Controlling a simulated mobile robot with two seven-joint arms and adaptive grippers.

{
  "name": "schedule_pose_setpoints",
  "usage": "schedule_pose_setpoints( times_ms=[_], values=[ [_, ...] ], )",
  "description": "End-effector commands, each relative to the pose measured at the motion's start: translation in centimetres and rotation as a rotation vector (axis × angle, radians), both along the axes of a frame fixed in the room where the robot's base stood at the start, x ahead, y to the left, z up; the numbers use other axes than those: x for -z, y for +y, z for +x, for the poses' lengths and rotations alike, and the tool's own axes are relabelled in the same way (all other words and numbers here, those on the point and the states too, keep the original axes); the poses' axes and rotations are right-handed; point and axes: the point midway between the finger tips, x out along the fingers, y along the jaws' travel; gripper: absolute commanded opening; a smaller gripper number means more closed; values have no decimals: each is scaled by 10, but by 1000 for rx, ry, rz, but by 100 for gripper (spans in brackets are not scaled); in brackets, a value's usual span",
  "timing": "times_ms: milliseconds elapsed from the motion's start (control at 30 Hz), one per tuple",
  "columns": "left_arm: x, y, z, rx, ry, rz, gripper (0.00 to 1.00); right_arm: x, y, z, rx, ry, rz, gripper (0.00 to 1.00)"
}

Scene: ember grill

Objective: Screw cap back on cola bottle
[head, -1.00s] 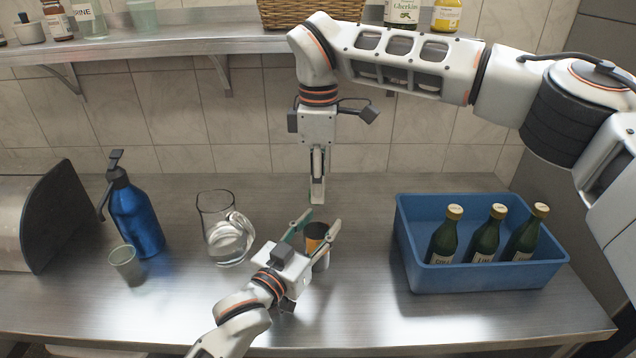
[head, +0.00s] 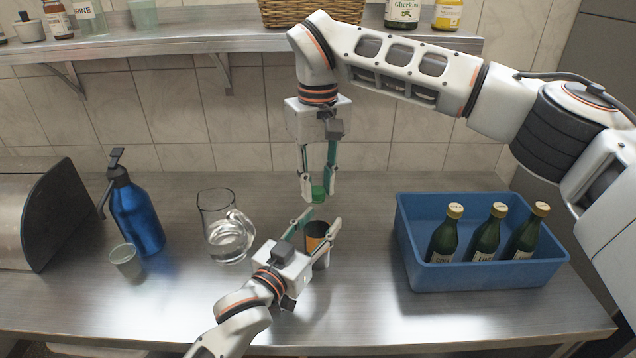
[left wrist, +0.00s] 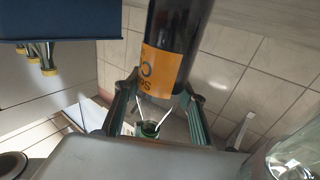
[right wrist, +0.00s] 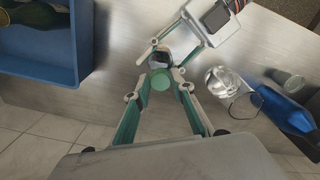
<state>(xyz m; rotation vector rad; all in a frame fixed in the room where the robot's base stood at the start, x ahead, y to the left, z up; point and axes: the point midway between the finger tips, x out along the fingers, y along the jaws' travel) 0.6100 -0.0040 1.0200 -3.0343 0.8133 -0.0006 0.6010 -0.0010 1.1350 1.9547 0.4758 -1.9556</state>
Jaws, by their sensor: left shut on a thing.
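My left gripper (head: 318,224) is shut around a dark cylindrical bottle (head: 318,244) with an orange label, upright above the counter. The bottle also shows upside down in the left wrist view (left wrist: 172,50). Its top looks dark and I make out no narrow neck. My right gripper (head: 318,195) points down just above it, with a green cap (head: 318,192) between its fingertips. A gap separates cap and bottle top in the head view.
A blue crate (head: 490,277) with several green bottles stands to the right. A glass pitcher (head: 225,225), a green cup (head: 125,260) and a blue spray bottle (head: 137,220) stand to the left. A metal shelf (head: 200,45) crosses the back wall. The counter's front is clear.

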Motion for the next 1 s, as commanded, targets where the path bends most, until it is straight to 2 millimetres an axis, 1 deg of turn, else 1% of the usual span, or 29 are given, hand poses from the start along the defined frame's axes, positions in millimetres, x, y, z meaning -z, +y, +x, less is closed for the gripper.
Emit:
schedule_pose_setpoints(
  times_ms=[433, 567, 700, 800, 1000],
  values=[
    [1, 0, 0, -1, 1, 2, 0, -3, 0, 0, -2, -1, 0, 38],
    [1, 0, 0, -1, 1, 2, 0, -15, 0, 0, -1, -2, 1, 38],
    [1, 0, 0, -1, 1, 2, 0, -33, 0, 1, -2, -4, 0, 38],
    [1, 0, 0, -1, 1, 2, 0, -43, 0, 0, -1, -1, 0, 38],
    [1, 0, 0, 0, 1, 2, 0, -45, 0, 0, -2, 1, 0, 38]
  ],
)
